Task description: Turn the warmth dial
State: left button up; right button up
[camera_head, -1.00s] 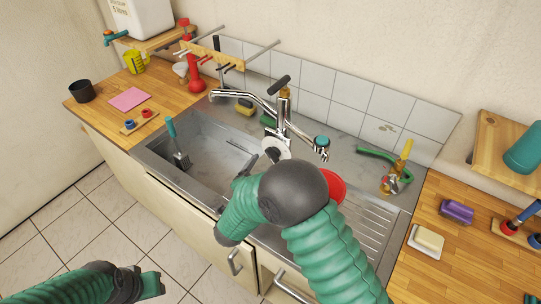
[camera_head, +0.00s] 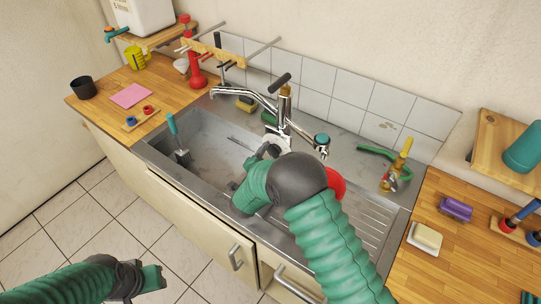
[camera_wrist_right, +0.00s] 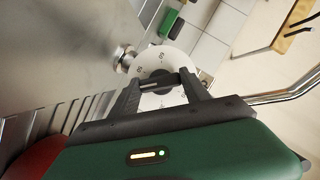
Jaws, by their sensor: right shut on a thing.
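The warmth dial is a white numbered disc (camera_wrist_right: 180,62) with a dark middle part, low on the chrome mixer tap (camera_head: 284,110). In the head view the dial (camera_head: 278,139) is partly hidden by my right arm. My right gripper (camera_wrist_right: 160,82) is at the front of the dial, one dark finger on each side of its middle part, shut on it. The right gripper (camera_head: 268,152) also shows small in the head view. My left gripper (camera_head: 151,278) hangs low at the left over the floor, away from the counter; its finger gap is unclear.
The steel sink (camera_head: 205,140) holds a teal-handled brush (camera_head: 177,140). A red round thing (camera_head: 337,182) is partly behind my right arm. A green hose and yellow-topped tap (camera_head: 398,165) stand at the right. A yellow sponge (camera_head: 245,103) lies behind the sink.

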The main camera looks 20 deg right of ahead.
jog(key=c, duration=0.5)
jog(key=shift+r+n+p, duration=0.2)
jog(key=shift+n+p, duration=0.1)
jog(key=shift+p, duration=0.2)
jog(key=shift+r+n+g+p, duration=0.1)
jog(key=shift+n+g+p, duration=0.4)
jog(key=shift+n+p, duration=0.35)
jog(key=shift+f+n+h+p, duration=0.2)
jog(key=shift+n+h+p, duration=0.05)
jog(key=shift+h+p, duration=0.05)
jog(key=shift+f, duration=0.1)
jog(key=o, duration=1.4)
jog(key=shift+a, duration=0.1)
